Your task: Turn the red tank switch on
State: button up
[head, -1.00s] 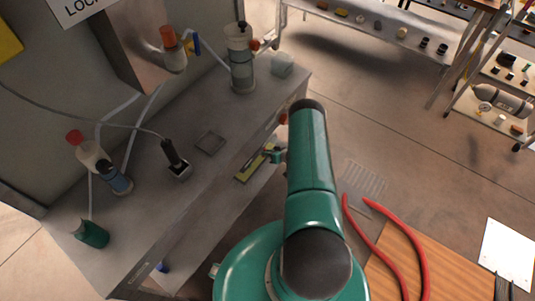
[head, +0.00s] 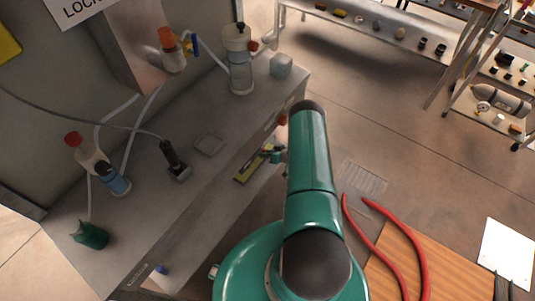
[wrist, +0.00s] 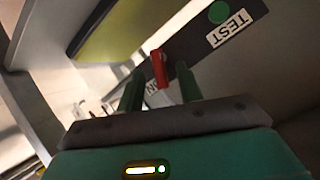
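A red switch lever (wrist: 158,68) sticks out from a dark strip in the wrist view. A white label with the word TEST (wrist: 229,29) and a green round button (wrist: 219,12) lie on the same strip, to its upper right. A second label, partly hidden, shows below the lever. My gripper (wrist: 160,85) has its two green fingers apart, one on each side of the lever in the picture. Contact with the lever is not visible. In the head view my green arm hides most of the gripper and the switch.
A grey bench (head: 150,215) holds bottles with tubes, a black-handled device (head: 174,160) and a green cup (head: 90,235). A yellow-green item (head: 252,166) lies below the bench top. Red curved handles (head: 400,240) lie by a wooden board at right. Open floor lies right of the bench.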

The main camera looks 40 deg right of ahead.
jog(key=v, duration=1.3)
jog(key=shift+s, duration=0.4)
jog(key=shift+d+r, duration=0.1)
